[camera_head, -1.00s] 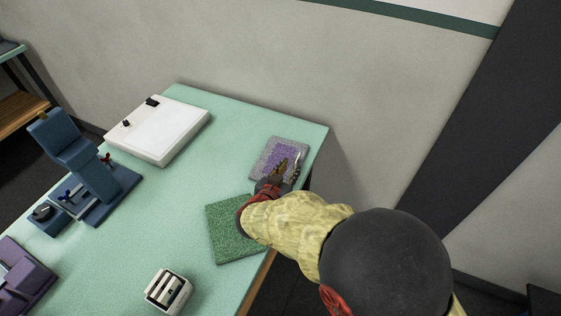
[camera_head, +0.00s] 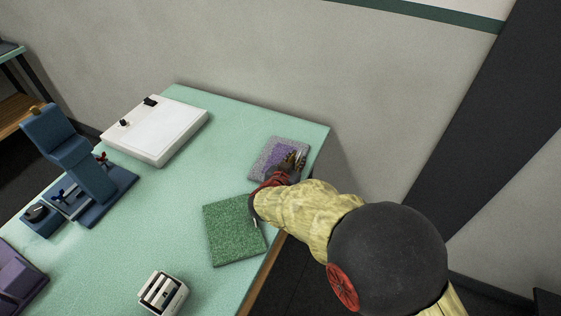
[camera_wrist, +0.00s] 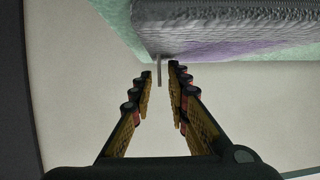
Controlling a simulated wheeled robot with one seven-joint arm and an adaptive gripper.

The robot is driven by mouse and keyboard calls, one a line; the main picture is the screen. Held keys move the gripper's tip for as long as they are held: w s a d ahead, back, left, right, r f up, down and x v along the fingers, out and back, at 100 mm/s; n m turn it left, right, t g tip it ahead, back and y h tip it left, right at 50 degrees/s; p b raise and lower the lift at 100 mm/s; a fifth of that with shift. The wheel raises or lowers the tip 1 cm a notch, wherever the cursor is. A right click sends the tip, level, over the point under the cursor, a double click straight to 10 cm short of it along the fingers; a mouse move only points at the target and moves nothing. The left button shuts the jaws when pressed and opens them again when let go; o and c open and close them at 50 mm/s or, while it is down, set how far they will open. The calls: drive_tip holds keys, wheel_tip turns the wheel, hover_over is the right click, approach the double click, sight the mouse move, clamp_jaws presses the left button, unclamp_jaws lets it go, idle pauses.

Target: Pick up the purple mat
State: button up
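The purple mat (camera_head: 269,152) lies flat near the table's far right corner, with a grey border around a purple middle. My gripper (camera_head: 296,159) is at its right side and hides part of it in the head view. In the wrist view the mat (camera_wrist: 235,22) fills the top, its grey edge facing the fingertips. My gripper (camera_wrist: 160,72) has its two fingers apart with a narrow gap. A thin grey tab (camera_wrist: 159,71) at the mat's edge shows between the fingertips. No finger is clearly touching the mat.
A green mat (camera_head: 232,232) lies close by on the green table (camera_head: 190,215). A white flat box (camera_head: 155,130), a blue machine (camera_head: 78,160), a small white slotted block (camera_head: 162,293) and a purple device (camera_head: 18,275) stand further left. The wall is behind the table.

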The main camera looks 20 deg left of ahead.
clamp_jaws()
idle(0.5)
